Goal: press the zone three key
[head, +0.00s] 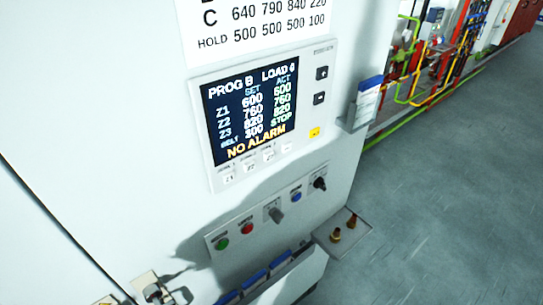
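A white control panel (212,150) on the cabinet front has a dark screen (245,115) reading PROG B, rows Z1, Z2, Z3 and BELT, and NO ALARM. A row of small pale keys runs under the screen: the Z1 key (228,178), the Z2 key (250,167), the zone three key (269,157) and another at the right. Their print is small and blurred. Neither of my grippers is in view.
Arrow keys (321,73) and a yellow key (314,133) sit right of the screen. A card holder (365,101) projects at right. Grey floor (450,190) is open beyond.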

